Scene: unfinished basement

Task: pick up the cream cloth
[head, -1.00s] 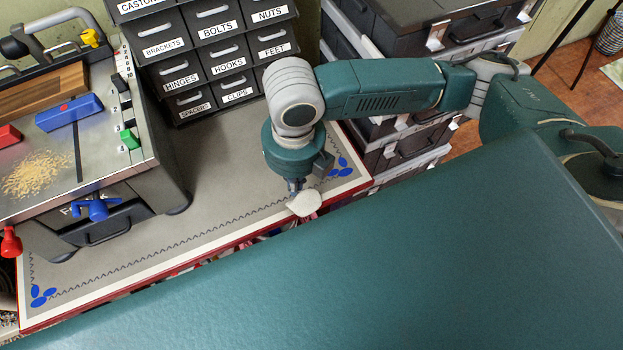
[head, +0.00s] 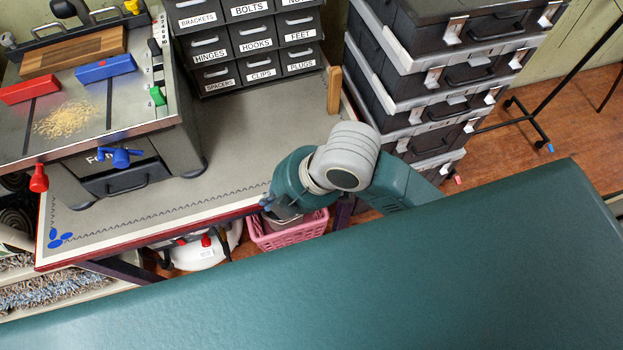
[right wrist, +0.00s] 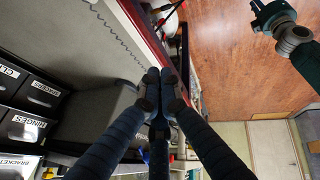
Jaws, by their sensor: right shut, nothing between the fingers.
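I do not see the cream cloth in either current view. My right gripper (head: 284,212) is at the front edge of the workbench (head: 250,130), above a pink basket (head: 290,238) on the floor; my own wrist partly hides it. In the right wrist view its dark fingers (right wrist: 160,84) are together with nothing between them, near the bench's red edge. The basket holds something greyish that I cannot make out. A teal arm end with dark parts (right wrist: 270,18), apparently my left gripper, shows at the upper right of the right wrist view; its fingers are unclear.
A machine with coloured handles (head: 120,110) stands on the left of the bench. Labelled drawers (head: 250,45) and a wooden piece (head: 334,90) stand behind. Stacked black cases (head: 450,70) are at the right. A white appliance (head: 200,252) is under the bench. The bench's middle is clear.

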